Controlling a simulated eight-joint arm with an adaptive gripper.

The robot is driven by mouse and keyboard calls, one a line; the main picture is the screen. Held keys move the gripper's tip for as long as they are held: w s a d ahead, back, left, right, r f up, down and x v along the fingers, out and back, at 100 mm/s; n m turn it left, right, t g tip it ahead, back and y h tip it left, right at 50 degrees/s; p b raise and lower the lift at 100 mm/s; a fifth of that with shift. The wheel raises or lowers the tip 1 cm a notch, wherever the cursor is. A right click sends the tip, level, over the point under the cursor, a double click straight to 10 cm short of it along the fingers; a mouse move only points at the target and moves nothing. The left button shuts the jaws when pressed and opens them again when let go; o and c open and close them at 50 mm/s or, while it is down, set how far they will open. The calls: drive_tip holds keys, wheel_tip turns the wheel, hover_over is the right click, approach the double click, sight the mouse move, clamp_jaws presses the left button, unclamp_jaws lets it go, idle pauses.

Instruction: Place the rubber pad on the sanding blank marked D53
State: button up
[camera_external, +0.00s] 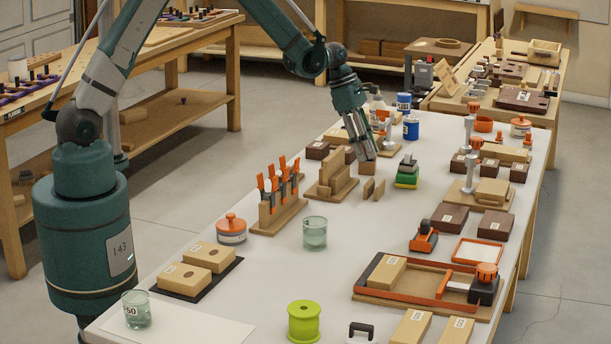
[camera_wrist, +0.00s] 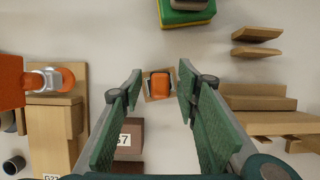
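My gripper (camera_external: 364,150) points down above the far middle of the white bench. In the wrist view its green fingers (camera_wrist: 158,84) are spread, with nothing between them in their grip. A small orange piece with a dark edge (camera_wrist: 160,86) lies on a tan square below, framed between the fingertips; I cannot tell whether it is the rubber pad. In the external view the arm hides that spot. Tan labelled blanks lie on a dark mat (camera_external: 183,292) and at the front edge (camera_external: 411,327). Their labels are too small to read, so I cannot pick out D53.
A green-and-yellow block (camera_wrist: 187,12) sits near the gripper, also visible outside (camera_external: 407,178). Thin upright slats (camera_wrist: 256,43), a stepped wooden rack (camera_external: 333,178), a dark labelled block (camera_wrist: 130,138) and an orange-topped stand (camera_wrist: 40,80) crowd around. Clear bench lies around the glass (camera_external: 314,236).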

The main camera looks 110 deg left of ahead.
drive_tip(key=shift+r, duration=0.15)
drive_tip(key=p+v, duration=0.1)
drive_tip(key=v, duration=1.1)
drive_tip(key=shift+p, duration=0.4)
idle(0.6)
drive_tip(key=w+d+r+m, duration=0.1)
drive_tip(key=d+r+m, duration=0.4)
drive_tip(key=d, duration=0.7)
drive_tip(key=w+d+r+m, duration=0.2)
drive_tip(key=d+r+m, duration=0.3)
drive_tip(key=d, duration=0.7)
drive_tip(key=w+d+r+m, duration=0.1)
drive_tip(key=d+r+m, duration=0.45)
drive_tip(key=d, duration=0.55)
drive_tip(key=s+d+m+t, duration=0.1)
drive_tip(key=s+d+m, duration=0.4)
drive_tip(key=d, duration=0.5)
drive_tip(key=s+d+m+t, duration=0.1)
drive_tip(key=s+d+m, duration=0.5)
drive_tip(key=d+m, duration=0.2)
drive_tip(key=s+d+m, duration=0.5)
drive_tip(key=d+m, duration=0.2)
drive_tip(key=d, duration=0.5)
drive_tip(key=shift+s+r+t, duration=0.3)
drive_tip(key=shift+s+t, duration=0.05)
drive_tip(key=shift+t, duration=0.05)
drive_tip(key=shift+m, duration=0.25)
